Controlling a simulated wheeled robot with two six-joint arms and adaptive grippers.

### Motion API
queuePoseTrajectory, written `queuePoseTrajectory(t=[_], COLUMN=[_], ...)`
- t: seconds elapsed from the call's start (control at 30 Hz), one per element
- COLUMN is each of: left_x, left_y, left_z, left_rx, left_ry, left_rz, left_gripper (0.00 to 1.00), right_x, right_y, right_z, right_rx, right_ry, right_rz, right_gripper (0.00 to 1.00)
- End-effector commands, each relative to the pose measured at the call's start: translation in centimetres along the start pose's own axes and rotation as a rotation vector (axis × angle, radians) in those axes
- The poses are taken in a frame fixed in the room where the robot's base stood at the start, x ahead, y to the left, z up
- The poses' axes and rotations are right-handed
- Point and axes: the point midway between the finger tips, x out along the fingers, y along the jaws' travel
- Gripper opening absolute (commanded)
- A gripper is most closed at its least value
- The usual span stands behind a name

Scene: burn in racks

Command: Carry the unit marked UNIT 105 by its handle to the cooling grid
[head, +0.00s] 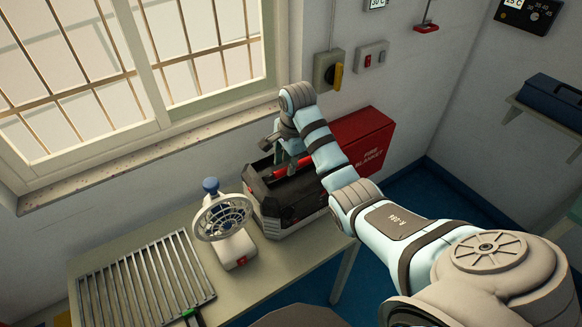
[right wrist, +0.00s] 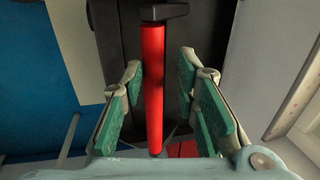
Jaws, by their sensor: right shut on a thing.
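A black unit with grey corners (head: 262,204) stands on the table under the window. No UNIT 105 marking is readable on it. Its red handle (right wrist: 154,85) runs lengthwise between my right gripper's fingers in the right wrist view. My right gripper (head: 290,160) is over the unit's top and shut on that handle; the arm hides part of the unit. The green finger pads lie on both sides of the handle. The cooling grid (head: 147,282), a rack of metal bars, lies on the table at the left front. My left gripper is not in view.
A small white fan (head: 224,218) with a blue knob stands between the unit and the grid. A red fire blanket box (head: 368,138) is on the wall behind the unit. The window sill (head: 110,168) borders the table's back. A shelf holds a blue case (head: 552,100) at right.

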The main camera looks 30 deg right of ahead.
Motion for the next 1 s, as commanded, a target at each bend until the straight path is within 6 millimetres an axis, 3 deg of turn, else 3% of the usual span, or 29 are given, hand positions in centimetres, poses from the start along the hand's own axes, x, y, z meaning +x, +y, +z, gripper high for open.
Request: queuePoseTrajectory(t=[0.37, 0.6, 0.77, 0.93, 1.0], left_x=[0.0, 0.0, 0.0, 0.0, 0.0], left_y=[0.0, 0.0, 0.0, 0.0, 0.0], left_z=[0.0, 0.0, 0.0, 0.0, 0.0], left_rx=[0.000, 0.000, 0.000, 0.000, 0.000], left_ry=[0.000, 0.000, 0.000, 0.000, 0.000], left_rz=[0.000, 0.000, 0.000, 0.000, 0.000], left_gripper=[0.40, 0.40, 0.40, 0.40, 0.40], right_x=[-0.3, -0.2, -0.2, -0.2, -0.2], right_y=[-2.0, -3.3, -3.3, -3.3, -3.3], right_z=[0.1, 0.1, 0.1, 0.1, 0.0], right_rx=[0.000, -0.001, -0.002, 0.000, 0.000], right_ry=[-0.001, -0.003, -0.002, -0.002, -0.001], right_rz=[-0.003, -0.001, -0.001, 0.000, 0.000], right_gripper=[0.38, 0.56, 0.63, 0.91, 0.92])
